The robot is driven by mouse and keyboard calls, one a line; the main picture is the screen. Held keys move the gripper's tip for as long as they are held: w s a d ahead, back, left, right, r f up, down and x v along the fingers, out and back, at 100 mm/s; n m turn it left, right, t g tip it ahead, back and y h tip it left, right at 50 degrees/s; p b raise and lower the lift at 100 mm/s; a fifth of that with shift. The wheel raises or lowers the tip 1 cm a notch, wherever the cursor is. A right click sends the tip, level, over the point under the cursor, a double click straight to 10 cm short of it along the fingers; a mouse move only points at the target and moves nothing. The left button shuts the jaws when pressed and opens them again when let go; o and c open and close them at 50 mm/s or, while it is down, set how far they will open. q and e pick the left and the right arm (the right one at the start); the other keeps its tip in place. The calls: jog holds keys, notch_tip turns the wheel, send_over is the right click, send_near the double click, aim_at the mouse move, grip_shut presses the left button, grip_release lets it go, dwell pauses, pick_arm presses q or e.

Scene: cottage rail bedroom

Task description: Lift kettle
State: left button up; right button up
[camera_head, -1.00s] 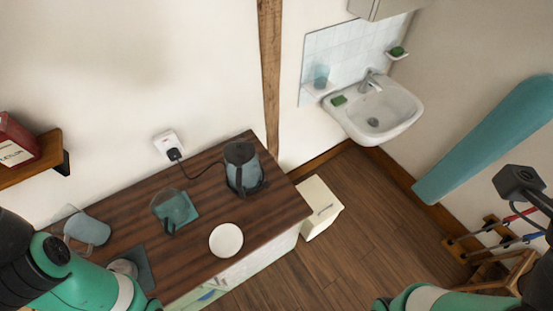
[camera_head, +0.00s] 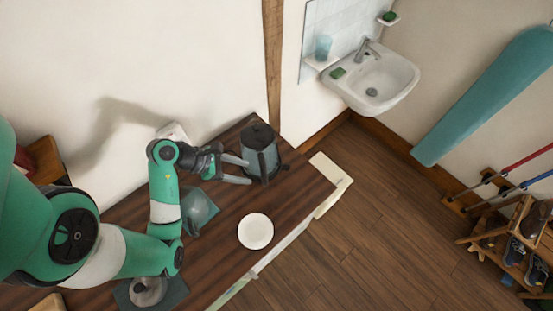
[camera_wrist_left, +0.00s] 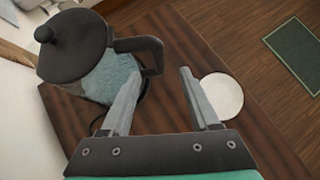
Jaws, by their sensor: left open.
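The kettle (camera_head: 259,150) stands upright on the dark wooden counter (camera_head: 293,198) near its far right corner. It has a black lid and a grey-blue body. In the left wrist view the kettle (camera_wrist_left: 75,47) is at upper left, with its black handle reaching right and bending down towards the fingers. My left gripper (camera_head: 249,172) is open beside the kettle, its fingertips close to the handle side. In the left wrist view the left gripper (camera_wrist_left: 160,73) has the handle's lower end near the gap between its fingertips; contact cannot be told. My right gripper is not in view.
A white plate (camera_head: 255,231) lies on the counter in front of the kettle. A glass container (camera_head: 199,213) stands below my left wrist. A lidded grey pot (camera_head: 149,289) is at lower left. A sink (camera_head: 372,82) hangs on the wall; open floor lies right.

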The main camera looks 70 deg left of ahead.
pick_arm(q)
jog(key=x, duration=1.1)
jog(key=shift+w, duration=0.5)
jog(key=shift+c, duration=0.4)
grip_shut()
dwell(0.4)
jog(key=shift+r, duration=0.15)
